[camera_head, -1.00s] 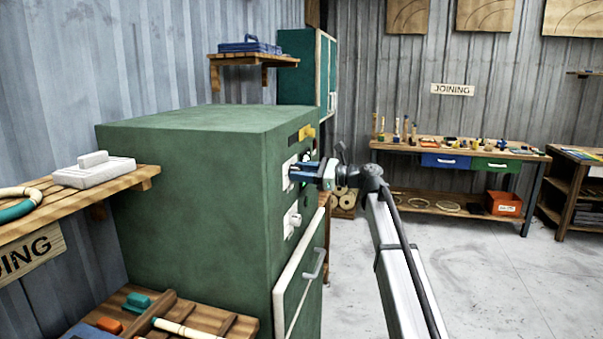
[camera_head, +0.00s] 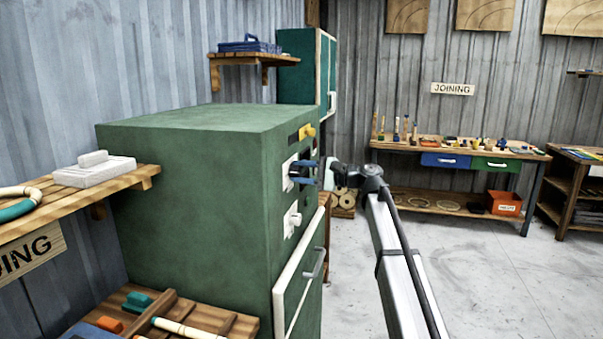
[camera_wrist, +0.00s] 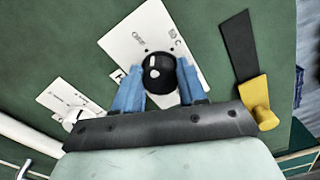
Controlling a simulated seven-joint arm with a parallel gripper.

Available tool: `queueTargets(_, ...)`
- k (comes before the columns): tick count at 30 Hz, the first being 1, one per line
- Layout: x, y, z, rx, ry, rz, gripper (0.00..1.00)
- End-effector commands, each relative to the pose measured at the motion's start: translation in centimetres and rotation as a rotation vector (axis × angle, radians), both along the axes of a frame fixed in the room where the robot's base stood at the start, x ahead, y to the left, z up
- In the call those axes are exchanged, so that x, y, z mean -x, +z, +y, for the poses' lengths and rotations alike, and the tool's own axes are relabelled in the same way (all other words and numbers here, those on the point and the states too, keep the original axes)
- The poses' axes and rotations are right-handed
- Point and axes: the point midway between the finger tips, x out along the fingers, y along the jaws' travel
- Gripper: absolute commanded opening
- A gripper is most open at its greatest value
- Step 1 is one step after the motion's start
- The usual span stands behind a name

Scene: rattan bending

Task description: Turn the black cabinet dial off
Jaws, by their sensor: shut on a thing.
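The black cabinet dial (camera_wrist: 158,73) is a round knob with a small white mark, set on a white plate (camera_wrist: 138,42) on the green cabinet's front. My gripper (camera_wrist: 157,82) has its two blue fingers on either side of the dial and is shut on it. In the head view my gripper (camera_head: 299,172) reaches the cabinet front from the right, at the upper white plate (camera_head: 287,178). The dial is mostly hidden there by the fingers. The printed words on the plate are too small to read surely.
A yellow handle (camera_wrist: 260,97) on a black strip is right of the dial in the wrist view. A white knob (camera_head: 294,219) sits below on its own plate. The cabinet door handle (camera_head: 315,264) juts out lower down. Open floor lies to the right.

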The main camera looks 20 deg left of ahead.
Motion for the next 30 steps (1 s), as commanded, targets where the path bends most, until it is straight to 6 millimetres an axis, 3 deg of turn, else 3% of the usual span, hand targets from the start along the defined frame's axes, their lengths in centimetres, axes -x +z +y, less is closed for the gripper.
queueTargets(10,-0.01,-0.09,-0.03,0.001,-0.002,-0.132,0.11)
queueTargets(26,-0.02,-0.10,-0.04,0.001,-0.002,-0.154,0.11)
queueTargets(27,-0.02,-0.10,-0.04,0.001,-0.002,-0.154,0.44)
queueTargets(30,-0.01,-0.09,-0.03,0.001,-0.002,-0.154,0.53)
